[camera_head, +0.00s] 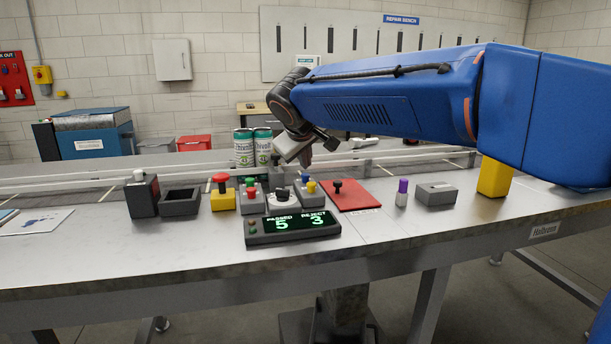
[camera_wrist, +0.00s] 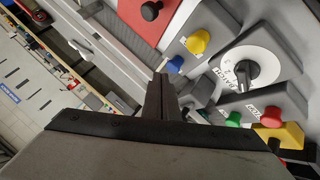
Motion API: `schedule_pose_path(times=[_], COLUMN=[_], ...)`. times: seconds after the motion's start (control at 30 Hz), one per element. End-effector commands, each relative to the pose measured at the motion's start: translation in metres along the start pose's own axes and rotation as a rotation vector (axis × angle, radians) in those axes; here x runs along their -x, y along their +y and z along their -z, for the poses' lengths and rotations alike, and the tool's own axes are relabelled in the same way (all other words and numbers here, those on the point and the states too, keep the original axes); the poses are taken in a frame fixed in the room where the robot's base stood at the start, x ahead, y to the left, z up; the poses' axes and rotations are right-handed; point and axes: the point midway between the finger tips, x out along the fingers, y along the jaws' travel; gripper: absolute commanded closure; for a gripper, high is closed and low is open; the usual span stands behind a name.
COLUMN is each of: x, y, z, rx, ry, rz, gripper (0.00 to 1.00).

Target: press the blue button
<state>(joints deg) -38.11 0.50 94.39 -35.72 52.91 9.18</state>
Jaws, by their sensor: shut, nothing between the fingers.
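The blue button (camera_head: 305,178) sits with a yellow button (camera_head: 311,187) on a small grey box in the middle of the bench. In the wrist view the blue button (camera_wrist: 175,65) is just beyond and to the right of my fingertips, and the yellow button (camera_wrist: 198,41) lies farther up and right. My gripper (camera_head: 305,163) is shut and empty, tilted above the back of the button box. Its closed fingers also show in the wrist view (camera_wrist: 161,80). They look apart from the blue button, though the exact gap is hard to judge.
A rotary dial (camera_head: 282,195), a red-green button box (camera_head: 250,195) and a red emergency stop (camera_head: 220,180) stand to the left. A red pad with a black knob (camera_head: 338,186) is to the right. Two cans (camera_head: 253,148) stand behind. A counter display (camera_head: 292,228) lies in front.

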Motion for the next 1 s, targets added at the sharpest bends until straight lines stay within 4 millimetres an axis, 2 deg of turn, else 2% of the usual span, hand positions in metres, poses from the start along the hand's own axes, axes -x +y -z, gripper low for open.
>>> schedule_pose_path(times=[1.0], x=[-0.0075], y=[-0.0055], z=[-0.0054], rx=[0.0], ry=[0.0], rz=[0.0], gripper=[1.0])
